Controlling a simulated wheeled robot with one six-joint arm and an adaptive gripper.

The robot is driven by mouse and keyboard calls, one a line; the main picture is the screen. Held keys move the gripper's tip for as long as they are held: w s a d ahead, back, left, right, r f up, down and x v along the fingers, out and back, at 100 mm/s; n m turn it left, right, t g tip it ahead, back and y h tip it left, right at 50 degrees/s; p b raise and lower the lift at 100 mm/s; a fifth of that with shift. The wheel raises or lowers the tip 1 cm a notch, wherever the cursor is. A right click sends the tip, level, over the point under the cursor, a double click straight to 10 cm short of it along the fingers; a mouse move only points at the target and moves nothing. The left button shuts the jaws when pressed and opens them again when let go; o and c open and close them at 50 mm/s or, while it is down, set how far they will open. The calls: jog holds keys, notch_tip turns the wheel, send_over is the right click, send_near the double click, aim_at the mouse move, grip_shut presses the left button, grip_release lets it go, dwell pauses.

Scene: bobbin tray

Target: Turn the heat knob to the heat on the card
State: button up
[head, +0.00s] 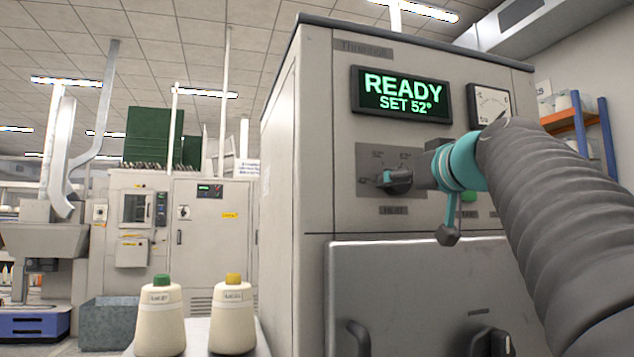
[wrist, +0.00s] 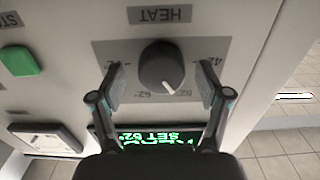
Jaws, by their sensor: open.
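My gripper (wrist: 162,88) is open, with one finger on each side of the knob and a visible gap to both. The display (head: 405,94) reads READY, SET 52°. I cannot make out a heat card.
A green button (wrist: 18,60) sits beside the knob plate. A gauge (head: 489,104) is right of the display. A closed grey door with a dark handle (head: 490,343) lies below. Two thread cones (head: 160,318) (head: 232,318) stand at lower left.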

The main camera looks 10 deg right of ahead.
jog(key=shift+a, duration=0.1)
jog(key=c, duration=1.2)
jog(key=shift+o, duration=0.2)
jog(key=shift+m, duration=0.4)
jog(key=m+p, duration=0.3)
jog(key=m, duration=0.8)
jog(key=m+p, duration=0.3)
jog(key=m, duration=0.8)
jog(key=shift+r+m, duration=0.2)
jog(key=shift+m, duration=0.2)
